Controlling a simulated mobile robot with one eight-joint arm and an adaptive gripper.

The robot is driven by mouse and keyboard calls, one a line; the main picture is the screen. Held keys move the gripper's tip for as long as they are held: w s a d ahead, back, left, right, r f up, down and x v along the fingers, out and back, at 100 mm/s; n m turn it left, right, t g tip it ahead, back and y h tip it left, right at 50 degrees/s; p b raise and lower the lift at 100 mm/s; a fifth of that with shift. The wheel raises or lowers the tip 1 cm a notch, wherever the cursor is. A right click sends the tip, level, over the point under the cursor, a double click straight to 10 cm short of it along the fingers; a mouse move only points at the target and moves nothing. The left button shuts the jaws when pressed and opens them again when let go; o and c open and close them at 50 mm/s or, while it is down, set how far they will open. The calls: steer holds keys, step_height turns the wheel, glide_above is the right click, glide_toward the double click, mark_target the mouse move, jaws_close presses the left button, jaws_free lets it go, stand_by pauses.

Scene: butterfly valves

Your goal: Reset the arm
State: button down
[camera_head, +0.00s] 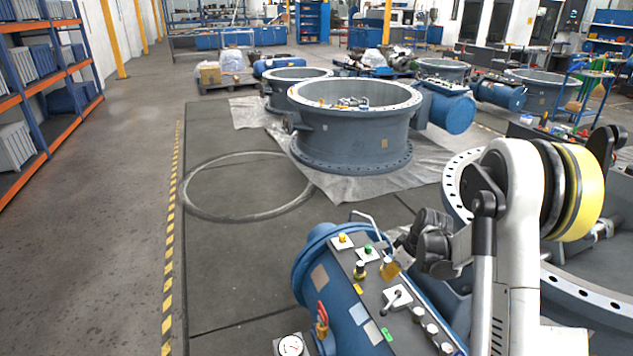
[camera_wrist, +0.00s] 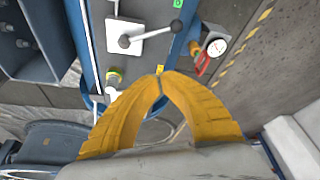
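My gripper (camera_head: 391,267) is above the blue actuator cylinder (camera_head: 345,312) in the head view, near its control panel. In the wrist view its two yellow fingers (camera_wrist: 160,78) curve in and their tips meet, with nothing seen between them. My arm reaches in from the right. The panel carries a lever on a white plate (camera_head: 397,300), which also shows in the wrist view (camera_wrist: 124,42) beyond the fingertips. A green button (camera_head: 368,249) and a yellow button (camera_head: 342,239) sit at the panel's far end. I cannot tell whether the fingertips touch the panel.
A pressure gauge (camera_head: 290,345) and a red-handled valve (camera_head: 322,318) sit at the cylinder's left side. A large grey valve ring (camera_head: 355,135) stands on sheeting behind. A flat ring (camera_head: 190,202) lies on the mat. The floor at left is open beside orange shelving (camera_head: 62,78).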

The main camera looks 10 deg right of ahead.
steer(key=s+a+r+m, duration=0.1)
steer(key=s+a+r, duration=0.2)
steer(key=r, duration=0.3)
steer(key=s+a+r+m+t+h, duration=0.1)
steer(key=s+a+r, duration=0.2)
steer(key=r, duration=0.3)
steer(key=s+a+r+m, duration=0.1)
steer(key=s+a+r, duration=0.15)
steer(key=r, duration=0.35)
steer(key=s+a+r+m+t, duration=0.1)
steer(key=s+a+r, duration=0.1)
steer(key=s, duration=0.7)
steer(key=s+a+r+m+t+h, duration=0.1)
steer(key=s+a+r+m, duration=0.1)
steer(key=s, duration=0.7)
steer(key=shift+s+a+r+m+t, duration=0.2)
steer(key=shift+a+r+m+t, duration=0.15)
steer(key=shift+a+r, duration=0.4)
